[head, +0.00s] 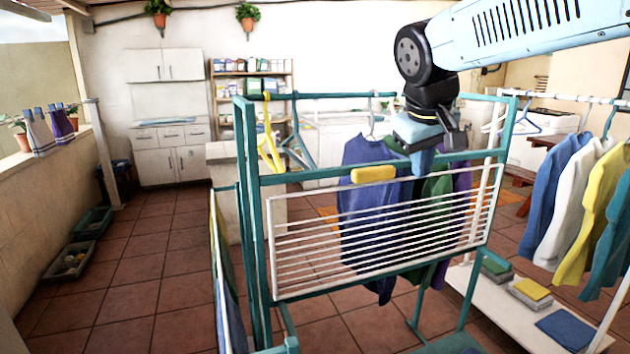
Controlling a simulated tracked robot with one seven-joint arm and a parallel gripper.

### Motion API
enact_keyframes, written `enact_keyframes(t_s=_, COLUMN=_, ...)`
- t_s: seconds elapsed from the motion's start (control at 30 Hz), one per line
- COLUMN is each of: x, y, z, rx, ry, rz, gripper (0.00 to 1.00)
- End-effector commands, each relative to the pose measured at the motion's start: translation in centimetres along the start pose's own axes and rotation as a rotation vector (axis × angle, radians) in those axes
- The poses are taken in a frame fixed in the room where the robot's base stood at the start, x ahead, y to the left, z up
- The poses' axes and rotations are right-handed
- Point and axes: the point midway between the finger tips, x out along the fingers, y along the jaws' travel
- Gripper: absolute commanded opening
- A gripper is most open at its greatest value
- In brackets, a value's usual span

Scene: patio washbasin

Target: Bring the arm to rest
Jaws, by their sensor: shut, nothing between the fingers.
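My light blue arm reaches in from the top right and bends down at a black joint. My gripper (423,163) points down at its end, with its fingers together and nothing seen between them. It hangs in front of the teal clothes rack, just above the white wire panel (385,222). A blue garment (368,205) and a green one hang behind it. I cannot tell whether the fingertips touch the rack's upper bar.
The teal rack (248,190) fills the middle. A second rail with shirts (590,200) stands right, above folded cloths (530,290). The tiled floor at left is mostly clear.

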Motion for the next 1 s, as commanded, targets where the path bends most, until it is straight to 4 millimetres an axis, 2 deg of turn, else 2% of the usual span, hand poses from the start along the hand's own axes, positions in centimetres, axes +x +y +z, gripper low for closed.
enact_keyframes(t_s=0.03, x=0.1, y=0.3, z=2.0, rx=0.036, ry=0.006, rz=-0.015, gripper=0.0)
enact_keyframes(t_s=0.2, x=0.9, y=0.1, z=7.9, rx=0.152, ry=0.03, rz=-0.072, gripper=0.0)
enact_keyframes(t_s=0.3, x=1.6, y=-0.2, z=10.9, rx=0.218, ry=0.048, rz=-0.102, gripper=0.0)
enact_keyframes(t_s=0.43, x=2.4, y=-0.9, z=13.8, rx=0.288, ry=0.067, rz=-0.132, gripper=0.0)
enact_keyframes(t_s=0.63, x=3.0, y=-1.5, z=15.8, rx=0.338, ry=0.085, rz=-0.152, gripper=0.0)
enact_keyframes(t_s=1.0, x=3.1, y=-1.5, z=16.0, rx=0.341, ry=0.085, rz=-0.155, gripper=0.0)
